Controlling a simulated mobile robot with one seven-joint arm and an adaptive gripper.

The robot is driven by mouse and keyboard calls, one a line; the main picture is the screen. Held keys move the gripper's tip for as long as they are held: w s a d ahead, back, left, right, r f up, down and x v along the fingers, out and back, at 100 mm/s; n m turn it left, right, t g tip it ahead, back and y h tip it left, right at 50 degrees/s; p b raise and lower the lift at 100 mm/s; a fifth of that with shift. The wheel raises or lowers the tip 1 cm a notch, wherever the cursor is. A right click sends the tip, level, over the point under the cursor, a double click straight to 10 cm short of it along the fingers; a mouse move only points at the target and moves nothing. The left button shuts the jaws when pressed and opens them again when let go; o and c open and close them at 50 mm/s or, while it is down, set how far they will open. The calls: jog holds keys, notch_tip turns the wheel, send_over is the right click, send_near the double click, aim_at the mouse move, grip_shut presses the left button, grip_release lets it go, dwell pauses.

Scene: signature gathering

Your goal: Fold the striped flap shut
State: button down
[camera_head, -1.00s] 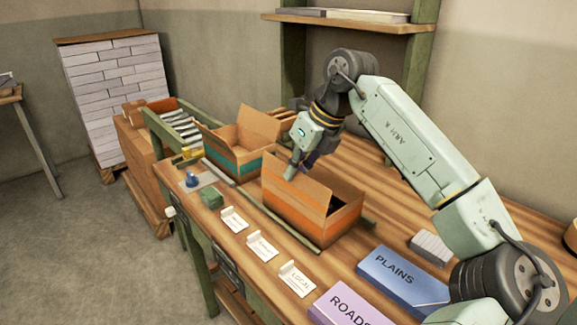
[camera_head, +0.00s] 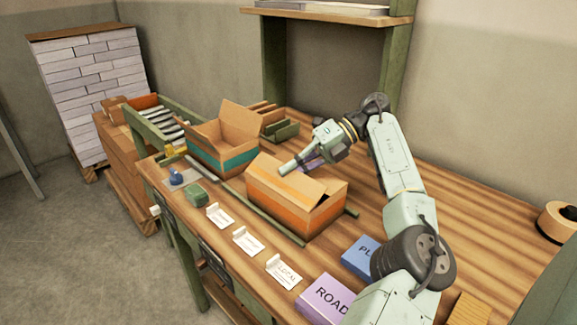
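The orange-striped cardboard box (camera_head: 285,205) stands on the bench between low green rails. Its flap with an orange stripe (camera_head: 297,187) now lies tilted in over the box top, nearly flat. A dark gap shows at the right end, so I cannot tell that it is fully down. My gripper (camera_head: 284,170) looks shut, with its tip at the flap's far left part, touching or just above it. Nothing shows between the fingers. The far rim of the box is partly hidden by my gripper.
A teal-striped box (camera_head: 222,140) with raised flaps stands at the left. White cards (camera_head: 248,241) lie along the front edge. A purple ROADS box (camera_head: 322,300) and a blue PLAINS box (camera_head: 358,258) are at the right front. The bench behind my arm is largely clear.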

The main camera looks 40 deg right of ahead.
jog(key=shift+d+f+y, duration=0.15)
jog(key=shift+f+y, duration=0.2)
jog(key=shift+y, duration=0.25)
jog(key=c, duration=1.8)
grip_release()
jog(key=shift+c, duration=0.2)
